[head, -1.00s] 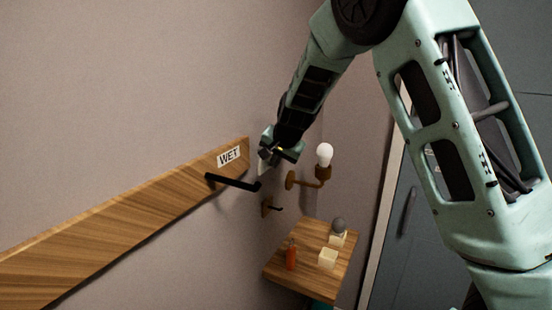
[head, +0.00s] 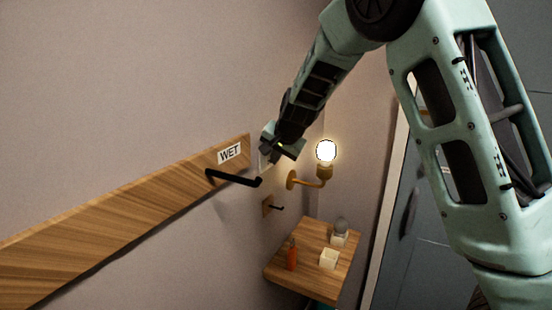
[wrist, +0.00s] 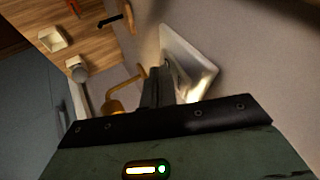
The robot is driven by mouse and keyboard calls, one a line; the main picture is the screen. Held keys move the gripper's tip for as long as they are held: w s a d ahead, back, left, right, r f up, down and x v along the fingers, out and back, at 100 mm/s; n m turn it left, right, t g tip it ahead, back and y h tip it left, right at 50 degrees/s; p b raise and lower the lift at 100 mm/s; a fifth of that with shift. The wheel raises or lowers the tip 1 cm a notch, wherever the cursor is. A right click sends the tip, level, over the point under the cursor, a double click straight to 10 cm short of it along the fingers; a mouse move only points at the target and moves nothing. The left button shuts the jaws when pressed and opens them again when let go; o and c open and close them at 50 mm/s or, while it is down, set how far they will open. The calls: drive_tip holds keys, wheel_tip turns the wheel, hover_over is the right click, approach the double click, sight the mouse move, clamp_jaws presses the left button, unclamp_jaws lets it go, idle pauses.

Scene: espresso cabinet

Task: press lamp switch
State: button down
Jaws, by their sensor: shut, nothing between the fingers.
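The lamp switch is a pale plate (wrist: 192,65) on the wall in the wrist view. It also shows as a narrow pale edge (head: 265,158) beside my gripper in the head view. My gripper (wrist: 160,72) is shut and empty, with its fingertips at the switch plate; they cover part of it, and I cannot tell whether they touch it. In the head view my gripper (head: 268,160) is at the wall, left of the wall lamp. The lamp's bulb (head: 326,151) is glowing on its brass arm (head: 318,183).
A wooden rail (head: 130,215) with a WET label (head: 229,153) and a black peg (head: 235,179) runs left of my gripper. A small hook (head: 274,207) is below.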

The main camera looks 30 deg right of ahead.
drive_tip(key=shift+r, duration=0.5)
drive_tip(key=b+v, duration=0.1)
drive_tip(key=v, duration=1.6)
drive_tip(key=shift+b, duration=0.35)
drive_tip(key=shift+s+d, duration=0.1)
drive_tip(key=shift+s, duration=0.05)
